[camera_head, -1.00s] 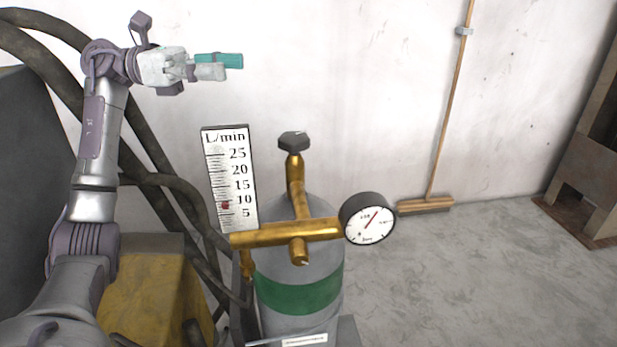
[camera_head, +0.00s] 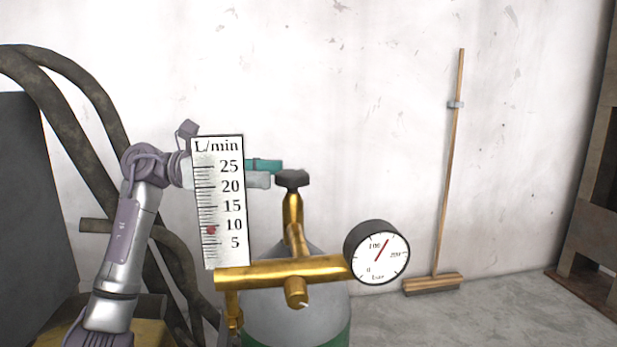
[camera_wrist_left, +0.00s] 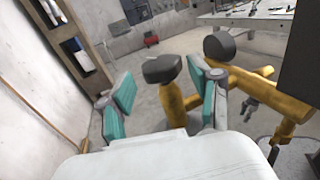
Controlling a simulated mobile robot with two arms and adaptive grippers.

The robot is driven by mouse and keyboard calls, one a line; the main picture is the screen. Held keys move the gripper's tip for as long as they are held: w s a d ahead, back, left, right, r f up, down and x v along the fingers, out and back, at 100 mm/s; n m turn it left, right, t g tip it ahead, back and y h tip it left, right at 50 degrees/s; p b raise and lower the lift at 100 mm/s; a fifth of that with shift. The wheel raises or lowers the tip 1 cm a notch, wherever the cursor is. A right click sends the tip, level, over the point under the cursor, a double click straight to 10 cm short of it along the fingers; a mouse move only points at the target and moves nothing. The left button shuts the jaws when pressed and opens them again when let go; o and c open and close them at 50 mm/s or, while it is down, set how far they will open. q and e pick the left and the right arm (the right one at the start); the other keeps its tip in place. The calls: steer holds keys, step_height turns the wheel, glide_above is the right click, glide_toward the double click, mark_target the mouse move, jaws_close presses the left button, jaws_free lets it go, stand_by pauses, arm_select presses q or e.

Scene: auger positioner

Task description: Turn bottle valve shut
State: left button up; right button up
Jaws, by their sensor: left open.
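The bottle valve's dark knob (camera_head: 292,180) tops the brass stem (camera_head: 293,212) above the grey gas bottle (camera_head: 290,325). My left gripper (camera_head: 268,172) is behind the flow scale (camera_head: 218,202), which hides part of it; its teal-padded fingers point right, toward the knob. In the left wrist view, the gripper (camera_wrist_left: 165,105) is open, and the knob (camera_wrist_left: 163,68) shows between its two teal pads, seemingly not gripped. The brass regulator (camera_head: 270,273) crosses the bottle front, with a round pressure gauge (camera_head: 377,252) at its right end. My right gripper is not in view.
Thick dark hoses (camera_head: 80,150) hang at the left behind my arm. A broom (camera_head: 449,180) leans on the white wall to the right. A brown frame (camera_head: 590,220) stands at the right edge. The floor between is clear.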

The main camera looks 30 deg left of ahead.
mark_target(292, 181)
arm_select(q)
steer(key=x, duration=0.7)
steer(key=shift+d, duration=0.1)
steer(key=shift+d, duration=0.1)
steer(key=c, duration=1)
steer(key=shift+w, duration=0.1)
